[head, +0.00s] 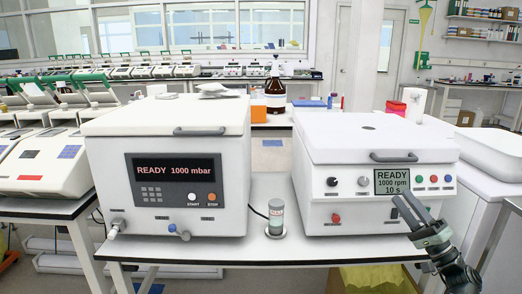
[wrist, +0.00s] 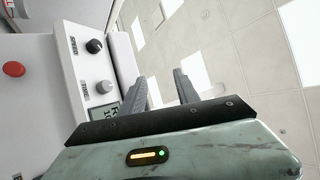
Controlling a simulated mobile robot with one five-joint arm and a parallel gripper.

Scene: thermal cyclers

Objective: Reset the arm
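My gripper (head: 410,212) is at the lower right of the head view, in front of the right-hand machine. Its two fingers point up and left and overlap the lower right of that machine's panel. In the wrist view my gripper (wrist: 163,88) shows two dark fingers standing apart with nothing between them. The right-hand machine (head: 345,150) is a white box with a shut lid, knobs, buttons and a screen reading READY 1000 rpm 10 s. Its panel also shows sideways at the left of the wrist view (wrist: 75,70).
A second white machine (head: 105,165) reading READY 1000 mbar stands to the left, lid shut. A small capped vial (head: 276,217) stands between the machines on the white table (head: 262,249). A brown bottle (head: 275,92) is behind. A white tub (head: 492,152) is at the right.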

